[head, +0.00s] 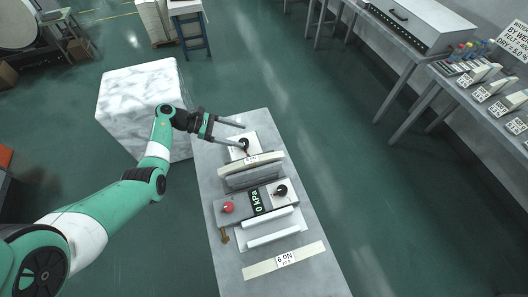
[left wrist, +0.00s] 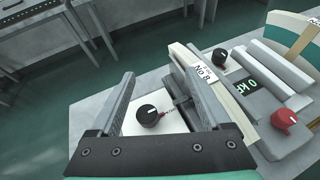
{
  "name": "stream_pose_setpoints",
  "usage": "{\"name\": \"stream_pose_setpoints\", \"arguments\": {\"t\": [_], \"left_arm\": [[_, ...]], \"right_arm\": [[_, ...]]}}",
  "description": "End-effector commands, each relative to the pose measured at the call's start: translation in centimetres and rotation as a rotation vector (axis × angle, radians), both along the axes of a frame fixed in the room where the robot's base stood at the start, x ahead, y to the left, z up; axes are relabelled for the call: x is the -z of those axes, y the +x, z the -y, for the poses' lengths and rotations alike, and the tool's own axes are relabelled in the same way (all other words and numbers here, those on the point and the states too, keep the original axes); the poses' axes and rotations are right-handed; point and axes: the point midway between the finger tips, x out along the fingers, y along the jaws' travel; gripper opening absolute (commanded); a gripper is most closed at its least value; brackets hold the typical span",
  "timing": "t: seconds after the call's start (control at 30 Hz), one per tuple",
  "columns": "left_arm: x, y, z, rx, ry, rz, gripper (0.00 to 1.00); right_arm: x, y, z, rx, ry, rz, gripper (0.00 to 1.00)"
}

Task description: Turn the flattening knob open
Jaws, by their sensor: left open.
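A black knob with a white pointer mark (left wrist: 149,114) sits on a white plate (left wrist: 130,126) at the far end of the bench. The same knob shows in the head view (head: 244,143), partly covered by a finger. My left gripper (head: 243,135) is open and empty above the plate. In the left wrist view its two fingers (left wrist: 160,78) show on either side of the knob, which lies closer to the left finger. I cannot tell whether a finger touches it.
A cream-edged upright plate labelled No 8 (head: 262,160) stands close beside the knob. The display (head: 257,201) reads 0 kPa. A labelled strip (head: 285,258) lies at the near end of the grey bench (head: 310,273). A marble-like block (head: 125,95) stands left.

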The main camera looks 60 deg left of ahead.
Motion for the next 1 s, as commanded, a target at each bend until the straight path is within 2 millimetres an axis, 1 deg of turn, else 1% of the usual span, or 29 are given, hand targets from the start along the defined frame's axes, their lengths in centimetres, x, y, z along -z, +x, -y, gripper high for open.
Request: {"name": "stream_pose_setpoints", "arguments": {"t": [0.03,0.1,0.2,0.27,0.37,0.47,0.57,0.8,0.9,1.0], "left_arm": [[4.1,-2.1,-2.2,-0.071,-0.021,-0.007,0.81],[5.6,-4.2,-4.4,-0.141,-0.027,-0.008,0.81],[6.3,-5.9,-6.1,-0.194,-0.030,-0.007,0.81],[6.2,-6.2,-6.5,-0.206,-0.029,-0.007,0.81],[5.9,-6.2,-6.5,-0.207,-0.030,-0.006,0.81],[6.1,-5.6,-6.2,-0.204,-0.030,-0.006,0.81],[6.7,-4.3,-5.6,-0.202,-0.031,-0.006,0.81],[8.9,0.3,-3.6,-0.201,-0.030,-0.005,0.81],[9.6,1.9,-3.0,-0.203,-0.030,-0.005,0.81],[10.1,3.1,-2.5,-0.204,-0.029,-0.004,0.81]], "right_arm": [[3.5,0.0,0.0,0.000,0.000,0.001,0.50],[4.7,0.0,0.0,0.000,0.000,0.001,0.50],[5.3,-0.1,0.0,0.000,0.000,0.002,0.50],[5.2,-0.1,0.0,0.000,0.000,0.002,0.50],[4.9,-0.1,0.0,0.000,0.000,0.003,0.50],[5.0,-0.1,0.0,0.000,0.000,0.003,0.50],[5.2,-0.1,0.0,0.000,0.000,0.002,0.50],[6.4,0.0,0.0,0.000,0.000,0.002,0.50],[6.8,0.0,0.0,0.000,0.000,0.002,0.50],[7.1,0.0,0.0,0.000,0.000,0.002,0.50]]}}
